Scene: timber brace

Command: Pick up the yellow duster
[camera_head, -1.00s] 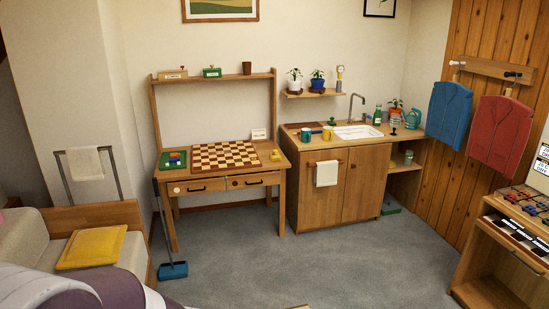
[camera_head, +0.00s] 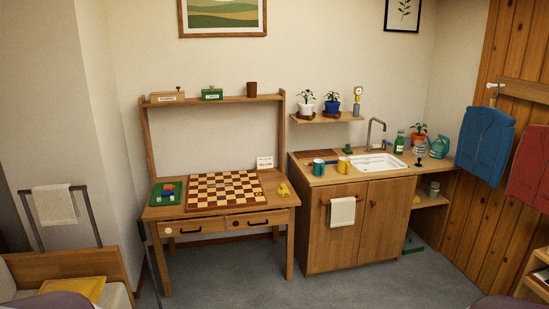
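A small crumpled yellow item (camera_head: 283,189), which looks like the yellow duster, lies on the right end of the wooden desk (camera_head: 222,212), beside the checkered board (camera_head: 225,190). It is small in view, so its exact shape is hard to tell. Neither of my grippers shows in the head view, and nothing is seen touching the yellow item.
A small card (camera_head: 265,162) stands behind the yellow item. A green tray (camera_head: 165,194) sits at the desk's left. The sink cabinet (camera_head: 360,225) stands right of the desk. A yellow cushion (camera_head: 75,289) lies lower left. Grey floor (camera_head: 235,285) is open in front.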

